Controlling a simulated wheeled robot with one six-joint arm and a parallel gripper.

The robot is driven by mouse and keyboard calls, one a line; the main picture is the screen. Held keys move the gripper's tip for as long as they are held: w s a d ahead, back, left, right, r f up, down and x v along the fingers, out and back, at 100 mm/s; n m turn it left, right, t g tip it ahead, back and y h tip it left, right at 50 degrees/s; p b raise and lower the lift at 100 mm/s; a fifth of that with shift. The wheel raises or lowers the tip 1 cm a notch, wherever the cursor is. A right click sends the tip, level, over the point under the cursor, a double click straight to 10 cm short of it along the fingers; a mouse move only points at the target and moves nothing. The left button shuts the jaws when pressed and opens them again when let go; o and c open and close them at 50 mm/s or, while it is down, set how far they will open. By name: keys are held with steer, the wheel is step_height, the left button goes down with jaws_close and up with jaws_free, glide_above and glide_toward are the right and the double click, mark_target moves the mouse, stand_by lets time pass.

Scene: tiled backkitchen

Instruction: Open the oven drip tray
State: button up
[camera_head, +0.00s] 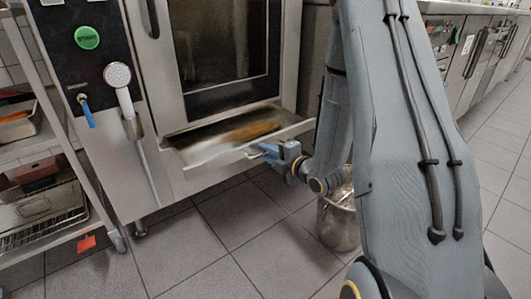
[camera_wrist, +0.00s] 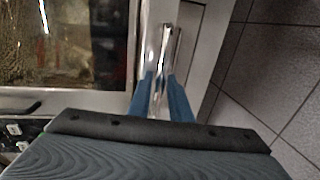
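The oven drip tray (camera_head: 212,150) is a shallow metal pan under the oven door, pulled out from the oven body, with a brownish patch or reflection inside. Its front edge (camera_head: 210,169) faces the robot. My gripper (camera_head: 258,150) is at the middle-right of that edge, coming from the right. In the wrist view my gripper (camera_wrist: 163,97) has its two blue fingers on either side of a shiny metal strip of the tray front (camera_wrist: 160,50). The fingers appear closed on it. The exact contact at the fingertips is partly hidden.
The oven door (camera_head: 218,45) above the tray is shut. A hand shower (camera_head: 119,80) hangs at the oven's left front. A metal rack (camera_head: 70,165) stands left. A metal pot (camera_head: 338,215) is on the floor beneath my arm. The tiled floor (camera_head: 240,235) in front is clear.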

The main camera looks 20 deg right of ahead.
steer(key=p+v, duration=0.2)
steer(key=v, duration=0.5)
steer(key=shift+s+p, duration=0.4)
steer(key=shift+d, duration=0.1)
